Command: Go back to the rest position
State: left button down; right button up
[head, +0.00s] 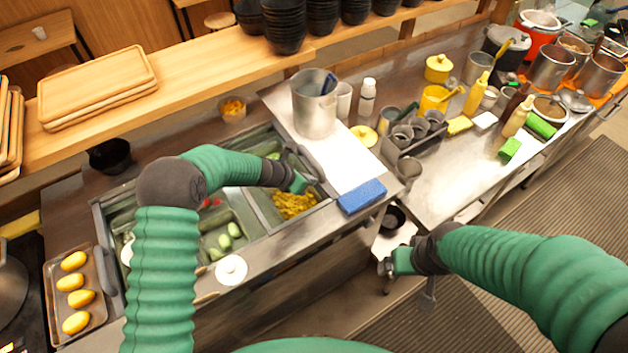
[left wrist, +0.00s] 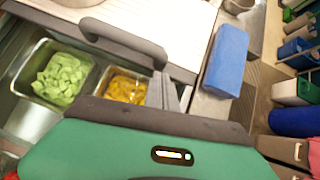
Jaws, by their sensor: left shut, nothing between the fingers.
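My left gripper (head: 312,180) is over the topping bins at the counter, beside the yellow topping (head: 292,204). Its fingers are shut and nothing shows between them. In the left wrist view the dark grey fingers (left wrist: 168,92) point away over the bins, next to a curved dark handle (left wrist: 125,42). My right gripper (head: 386,270) is low at the right, in front of the counter. Its fingers are small and partly hidden, so its opening is unclear. A grey flat utensil (head: 428,297) shows below the right arm; I cannot tell whether it is held.
A blue sponge (head: 362,196) lies on the counter edge right of the left gripper. A metal pot (head: 314,103) stands behind it. A bowl (head: 110,154) and a tray of yellow rolls (head: 101,302) are at the left. Floor mats (head: 545,220) lie clear at the right.

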pick_arm(q)
jog(key=s+b+v, duration=0.1)
jog(key=b+v, duration=0.1)
jog(key=v, duration=0.9)
jog(key=s+a+f+m+g+y+b, duration=0.1)
jog(key=s+a+m, duration=0.3)
jog(key=s+m, duration=0.5)
jog(key=s+a+f+m+g+y+b, duration=0.1)
jog(key=s+a+m+y, duration=0.2)
jog(key=s+m, duration=0.5)
jog(key=s+a+m+g+y+b, duration=0.1)
jog(key=s+a+m, duration=0.4)
jog(key=s+m, duration=0.4)
jog(key=shift+s+a+f+m+y+b, duration=0.3)
jog(key=shift+s+f+m+y+b, duration=0.05)
jog(key=shift+f+m+y, duration=0.05)
pick_arm(e)
jog(key=f, duration=0.1)
jog(key=s+f, duration=0.1)
jog(key=f, duration=0.1)
jog(key=a+f, duration=0.1)
jog(key=f, duration=0.1)
jog(key=shift+s, duration=0.15)
pick_arm(q)
jog(key=shift+s+a, duration=0.1)
pick_arm(e)
jog(key=shift+a, duration=0.1)
